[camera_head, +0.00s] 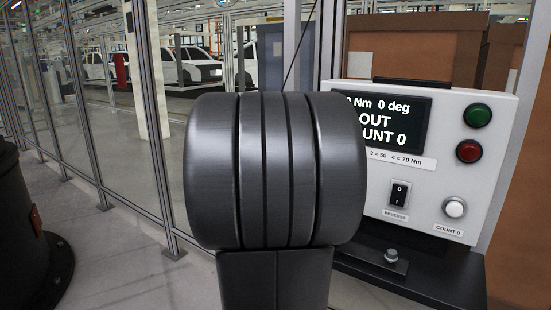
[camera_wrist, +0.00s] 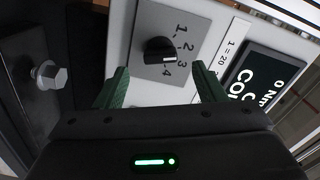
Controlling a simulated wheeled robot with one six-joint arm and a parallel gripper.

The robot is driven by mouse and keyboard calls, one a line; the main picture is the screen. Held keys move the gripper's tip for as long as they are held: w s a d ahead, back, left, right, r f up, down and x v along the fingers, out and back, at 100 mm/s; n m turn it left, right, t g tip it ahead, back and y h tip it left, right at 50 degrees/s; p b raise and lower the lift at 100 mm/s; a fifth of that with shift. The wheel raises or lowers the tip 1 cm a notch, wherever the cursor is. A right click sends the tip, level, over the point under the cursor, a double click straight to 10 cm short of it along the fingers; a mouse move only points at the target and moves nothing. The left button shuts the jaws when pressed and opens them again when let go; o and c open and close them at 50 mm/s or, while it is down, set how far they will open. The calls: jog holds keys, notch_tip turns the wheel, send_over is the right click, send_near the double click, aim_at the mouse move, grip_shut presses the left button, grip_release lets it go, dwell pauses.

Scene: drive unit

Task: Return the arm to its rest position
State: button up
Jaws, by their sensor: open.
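My arm's dark, ribbed link (camera_head: 275,170) fills the middle of the head view and hides the left part of a grey control box (camera_head: 430,190). My gripper is not visible in the head view. In the wrist view my gripper (camera_wrist: 160,68) has two green fingers spread apart with nothing held between them. A black rotary knob (camera_wrist: 159,48) on a grey plate marked 1 to 4 shows just beyond the gap between the fingertips. Whether the fingers touch the box face cannot be told.
The box carries a display (camera_head: 393,118) reading "OUT" and "COUNT 0", a green button (camera_head: 478,115), a red button (camera_head: 469,151), a rocker switch (camera_head: 399,194) and a white button (camera_head: 455,208). Brown crates (camera_head: 415,55) stand behind. A glass fence (camera_head: 110,90) runs along the left.

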jog(key=x, duration=0.6)
jog(key=s+a+n+p, duration=0.7)
jog(key=s+n+p, duration=0.1)
jog(key=s, duration=0.3)
jog(key=shift+s+a+p, duration=0.2)
jog(key=shift+a+p, duration=0.05)
jog(key=shift+p, duration=0.2)
dwell(0.5)
